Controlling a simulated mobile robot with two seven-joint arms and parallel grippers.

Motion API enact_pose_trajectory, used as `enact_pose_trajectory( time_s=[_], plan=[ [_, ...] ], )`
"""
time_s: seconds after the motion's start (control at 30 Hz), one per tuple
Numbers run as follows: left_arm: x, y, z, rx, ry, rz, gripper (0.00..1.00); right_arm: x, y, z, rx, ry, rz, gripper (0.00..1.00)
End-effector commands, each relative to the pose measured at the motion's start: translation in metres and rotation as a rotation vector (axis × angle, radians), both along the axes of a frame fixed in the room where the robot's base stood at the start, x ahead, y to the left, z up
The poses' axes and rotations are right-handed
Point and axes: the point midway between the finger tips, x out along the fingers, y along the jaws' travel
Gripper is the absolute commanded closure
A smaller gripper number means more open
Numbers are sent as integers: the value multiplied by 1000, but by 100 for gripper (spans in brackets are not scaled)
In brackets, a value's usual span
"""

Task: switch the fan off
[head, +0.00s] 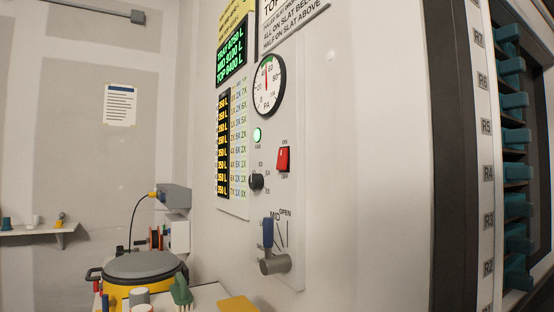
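A red rocker switch (283,159) sits on the white wall panel, with ON printed above it and OFF below. I cannot tell for sure which way the rocker is tipped. A round green lamp (257,135) to its upper left is lit. A round dial gauge (267,85) above has its needle pointing nearly straight up. A black knob (257,181) is at the lower left of the switch. Neither of my grippers shows in the head view, and nothing covers the switch.
A lever with a blue handle (267,233) juts from the panel below, by marks MID and OPEN. A lidded yellow drum (145,270) and small items stand at the lower left. A dark-framed rack of teal handles (516,136) is at right. The space before the switch is clear.

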Motion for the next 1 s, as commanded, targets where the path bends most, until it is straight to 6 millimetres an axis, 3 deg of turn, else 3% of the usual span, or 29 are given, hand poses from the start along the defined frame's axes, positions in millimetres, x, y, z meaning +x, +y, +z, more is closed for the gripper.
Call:
enact_pose_trajectory(
  time_s=[0.03,0.37,1.0],
  plan=[
    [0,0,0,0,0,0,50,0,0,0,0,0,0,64],
    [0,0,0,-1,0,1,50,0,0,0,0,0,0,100],
    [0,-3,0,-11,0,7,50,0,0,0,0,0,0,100]
  ],
)
